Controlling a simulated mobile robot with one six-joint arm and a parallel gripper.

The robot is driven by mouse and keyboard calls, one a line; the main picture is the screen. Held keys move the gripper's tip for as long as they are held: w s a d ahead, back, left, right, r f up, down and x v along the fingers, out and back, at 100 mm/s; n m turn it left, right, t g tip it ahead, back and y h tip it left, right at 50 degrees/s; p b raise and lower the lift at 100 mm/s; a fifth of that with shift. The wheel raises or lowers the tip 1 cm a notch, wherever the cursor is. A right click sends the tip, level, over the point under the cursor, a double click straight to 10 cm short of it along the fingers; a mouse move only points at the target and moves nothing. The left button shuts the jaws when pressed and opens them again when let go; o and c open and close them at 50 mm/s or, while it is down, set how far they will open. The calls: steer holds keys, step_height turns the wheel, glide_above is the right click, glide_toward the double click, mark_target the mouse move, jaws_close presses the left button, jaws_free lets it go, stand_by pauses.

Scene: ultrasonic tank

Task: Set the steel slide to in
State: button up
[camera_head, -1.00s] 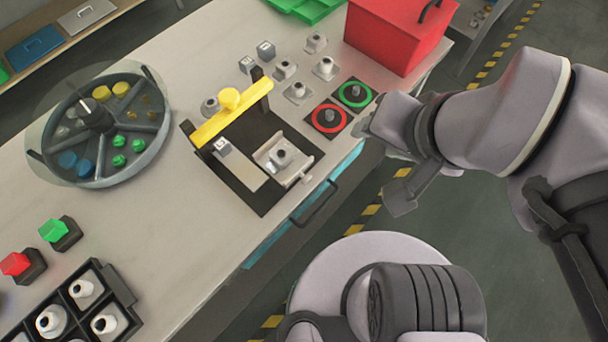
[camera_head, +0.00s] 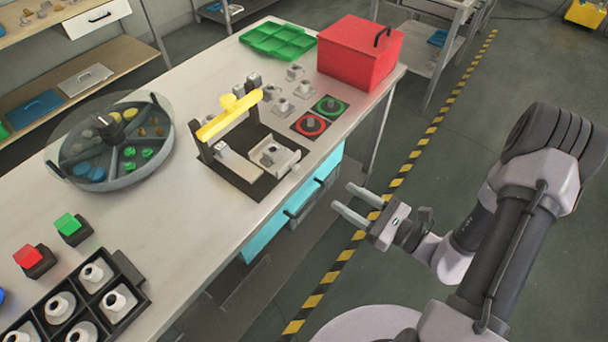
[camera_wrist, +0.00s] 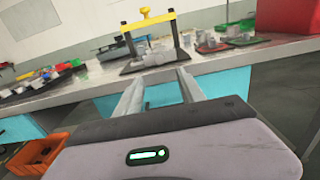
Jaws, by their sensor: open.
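The steel slide (camera_head: 273,155) is a pale metal tray with a grey part on it. It sits at the right end of a black base plate (camera_head: 264,187) on the table, beside a yellow-topped gate (camera_head: 229,116). A pale strip runs under the gate to the left. In the wrist view the yellow-barred gate (camera_wrist: 147,18) stands ahead, with the slide hard to make out below it. My gripper (camera_head: 342,200) is open and empty, off the table's front edge to the right of and below the slide, fingers pointing toward the table.
A red box (camera_head: 357,58) stands at the far right end. A round divided tray (camera_head: 112,150) is to the left. Drawer handles (camera_head: 299,212) stick out under the table edge. The floor around my gripper is clear.

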mark_target(298, 169)
steer(key=b+x, duration=0.2)
steer(key=x, duration=1.1)
steer(key=shift+w+a, duration=0.15)
steer(key=shift+a, duration=0.15)
jaws_close()
stand_by(0.5)
